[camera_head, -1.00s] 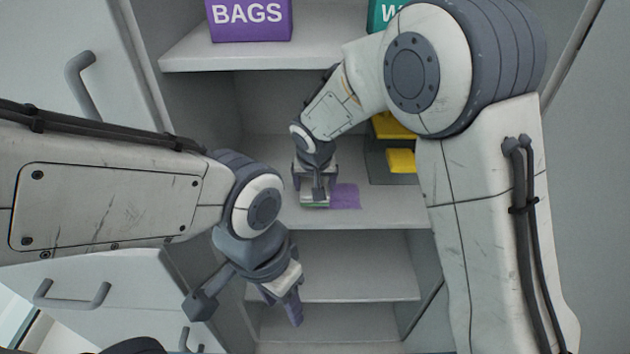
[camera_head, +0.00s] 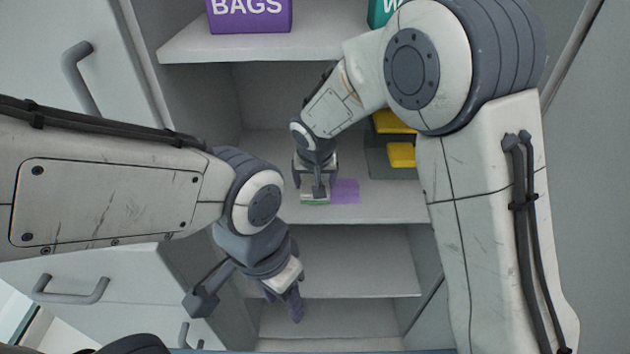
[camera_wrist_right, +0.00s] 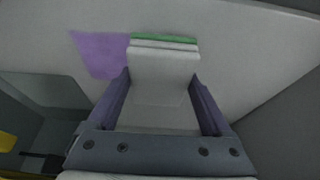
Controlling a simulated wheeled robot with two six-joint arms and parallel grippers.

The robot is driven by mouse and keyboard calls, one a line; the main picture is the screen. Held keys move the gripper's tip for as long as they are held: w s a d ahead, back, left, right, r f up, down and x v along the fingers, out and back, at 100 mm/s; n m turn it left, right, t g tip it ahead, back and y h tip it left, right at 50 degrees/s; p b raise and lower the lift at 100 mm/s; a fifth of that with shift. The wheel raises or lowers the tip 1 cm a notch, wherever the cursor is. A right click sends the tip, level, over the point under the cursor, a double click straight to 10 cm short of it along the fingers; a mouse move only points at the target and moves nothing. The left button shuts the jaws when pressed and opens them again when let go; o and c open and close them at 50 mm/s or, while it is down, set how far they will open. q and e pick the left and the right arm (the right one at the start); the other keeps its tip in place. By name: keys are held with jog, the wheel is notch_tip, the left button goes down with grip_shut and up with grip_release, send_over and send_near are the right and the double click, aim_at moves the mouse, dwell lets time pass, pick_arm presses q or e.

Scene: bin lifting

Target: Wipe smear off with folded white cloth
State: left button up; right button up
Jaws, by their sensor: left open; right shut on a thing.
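A folded white cloth with a green edge (camera_wrist_right: 165,60) is held between the fingers of my right gripper (camera_wrist_right: 163,85). In the head view the cloth (camera_head: 315,199) sits low at the shelf surface under my right gripper (camera_head: 315,188). A purple smear (camera_head: 346,191) lies on the shelf right beside the cloth; in the right wrist view the smear (camera_wrist_right: 100,54) is left of the cloth and its edge meets it. My left gripper (camera_head: 283,300) is open and empty, pointing down in front of the lower shelves.
The cloth's shelf (camera_head: 385,208) is in an open cabinet. A grey bin with yellow things (camera_head: 400,155) stands at its right back. A purple BAGS box (camera_head: 250,16) and a teal box (camera_head: 383,13) stand on the shelf above. Lower shelves (camera_head: 350,260) look empty.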

jog(key=shift+f+b, duration=0.65)
jog(key=shift+f, duration=0.05)
